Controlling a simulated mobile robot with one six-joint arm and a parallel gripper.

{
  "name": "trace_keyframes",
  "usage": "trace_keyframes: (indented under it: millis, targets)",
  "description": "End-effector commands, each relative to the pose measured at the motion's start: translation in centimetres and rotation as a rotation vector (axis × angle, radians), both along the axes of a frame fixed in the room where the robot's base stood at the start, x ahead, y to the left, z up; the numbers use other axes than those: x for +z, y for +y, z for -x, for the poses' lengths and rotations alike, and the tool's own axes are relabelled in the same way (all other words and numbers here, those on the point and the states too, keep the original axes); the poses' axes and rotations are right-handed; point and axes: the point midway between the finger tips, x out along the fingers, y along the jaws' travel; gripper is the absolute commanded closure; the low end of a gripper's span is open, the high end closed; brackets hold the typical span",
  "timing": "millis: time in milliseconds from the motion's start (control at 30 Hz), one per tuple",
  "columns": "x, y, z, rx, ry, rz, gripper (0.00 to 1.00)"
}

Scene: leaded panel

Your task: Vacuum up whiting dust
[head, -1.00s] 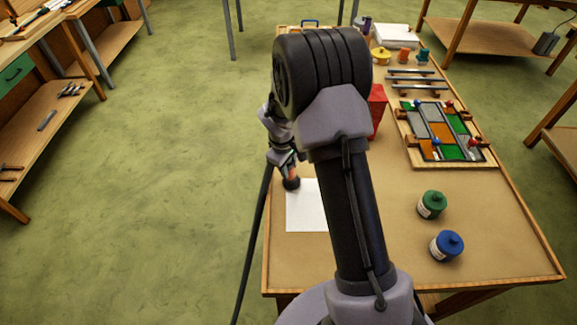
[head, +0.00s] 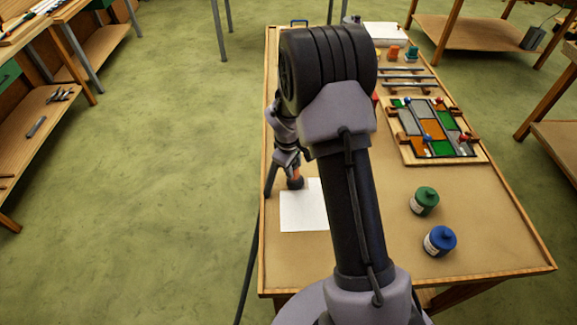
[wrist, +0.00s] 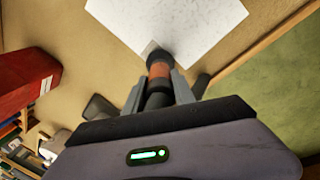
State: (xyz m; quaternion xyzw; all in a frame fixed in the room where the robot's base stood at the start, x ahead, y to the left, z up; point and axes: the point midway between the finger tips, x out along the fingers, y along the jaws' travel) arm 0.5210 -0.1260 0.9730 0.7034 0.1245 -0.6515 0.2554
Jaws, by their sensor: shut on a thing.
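My gripper (head: 290,165) is shut on a vacuum nozzle (head: 296,178) with an orange band and a dark round tip. The nozzle also shows in the wrist view (wrist: 159,72), between the grey fingers (wrist: 157,90). The sheet fills the top of the wrist view (wrist: 180,20), with faint grey specks. Whiting dust is not clearly distinguishable. My arm hides the sheet's right part in the head view.
The leaded panel (head: 437,130) lies on its board at the bench's right. A green jar (head: 424,201) and a blue jar (head: 440,241) stand nearer. A red box (wrist: 25,80) is at the left in the wrist view. A dark hose (head: 251,265) hangs past the bench's left edge.

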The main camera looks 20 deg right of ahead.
Motion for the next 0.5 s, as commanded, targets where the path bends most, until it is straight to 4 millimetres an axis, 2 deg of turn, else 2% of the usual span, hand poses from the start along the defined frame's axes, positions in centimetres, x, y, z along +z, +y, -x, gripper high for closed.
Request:
trace_keyframes:
  millis: [500]
  targets:
    - [0.04, -1.04, 0.45, -0.002, 0.000, 0.000, 1.00]
